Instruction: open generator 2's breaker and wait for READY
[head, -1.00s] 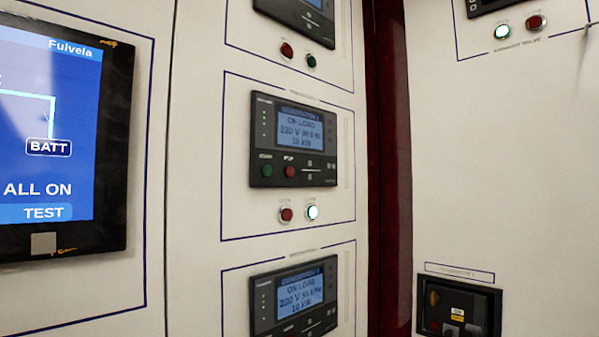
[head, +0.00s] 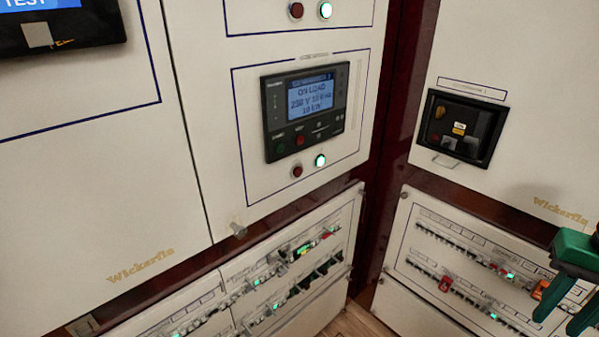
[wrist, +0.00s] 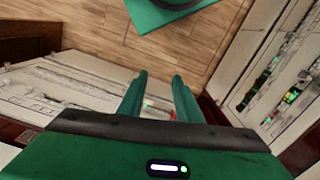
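A black breaker unit (head: 463,129) is set in the right wall panel. It has an orange-yellow handle, small white and yellow indicators and dark buttons. The number on the label plate above it is too small to read surely. A generator controller (head: 303,108) on the left panel reads ON LOAD, with voltage and kW lines; its number is unclear. Below it, a red lamp looks dark and a green lamp (head: 320,160) is lit. My gripper (head: 560,290) is at the lower right edge, below and right of the breaker. In the wrist view its green fingers (wrist: 160,76) are apart, with nothing held.
Rows of small breakers line the low panels at left (head: 290,265) and right (head: 470,265), some with green lights and red or orange pieces. A knob (head: 238,230) sticks out of the left panel. The wrist view shows wooden floor (wrist: 190,40) and a green object (wrist: 165,10).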

